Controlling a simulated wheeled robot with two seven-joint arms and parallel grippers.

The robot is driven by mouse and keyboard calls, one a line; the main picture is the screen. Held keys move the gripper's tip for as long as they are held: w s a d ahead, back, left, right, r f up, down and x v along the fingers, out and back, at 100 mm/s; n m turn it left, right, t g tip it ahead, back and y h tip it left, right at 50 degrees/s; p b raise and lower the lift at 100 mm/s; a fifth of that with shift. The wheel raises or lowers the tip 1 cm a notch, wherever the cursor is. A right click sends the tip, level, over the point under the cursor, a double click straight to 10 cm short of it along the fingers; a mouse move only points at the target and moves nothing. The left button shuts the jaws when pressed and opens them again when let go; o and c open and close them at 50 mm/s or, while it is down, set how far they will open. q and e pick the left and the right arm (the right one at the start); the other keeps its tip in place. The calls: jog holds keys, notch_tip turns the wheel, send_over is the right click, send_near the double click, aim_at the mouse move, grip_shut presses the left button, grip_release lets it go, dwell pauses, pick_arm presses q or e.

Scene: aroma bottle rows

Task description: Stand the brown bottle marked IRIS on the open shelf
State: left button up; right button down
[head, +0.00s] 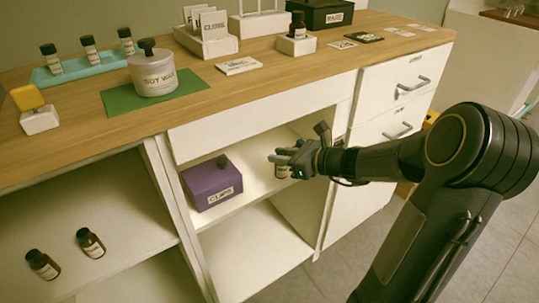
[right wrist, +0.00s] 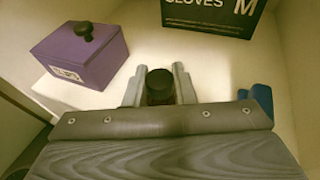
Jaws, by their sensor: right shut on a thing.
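My right gripper (head: 285,160) reaches into the open shelf (head: 240,207) under the counter. It is shut on a small brown bottle (head: 281,172) with a dark cap. In the right wrist view the bottle's black cap (right wrist: 160,80) sits between the two grey fingers. The fingers hide most of the bottle, and its label cannot be read. The bottle is low over the shelf board; I cannot tell whether its base touches. My left gripper is not in view.
A purple box (head: 207,188) stands on the shelf left of the gripper. A dark gloves box (right wrist: 210,12) is at the back. Two brown bottles (head: 43,264) (head: 90,242) are in the left compartment. A teal tray (head: 75,71) holding three bottles is on the counter.

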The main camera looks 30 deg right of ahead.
jog(key=b+x, duration=0.1)
jog(key=x, duration=0.3)
jog(key=shift+r+b, duration=0.15)
jog(key=shift+b, duration=0.2)
jog(key=shift+r, duration=0.2)
jog(key=shift+f, duration=0.2)
jog(key=c, duration=1.2)
grip_release()
jog(key=shift+r, duration=0.1)
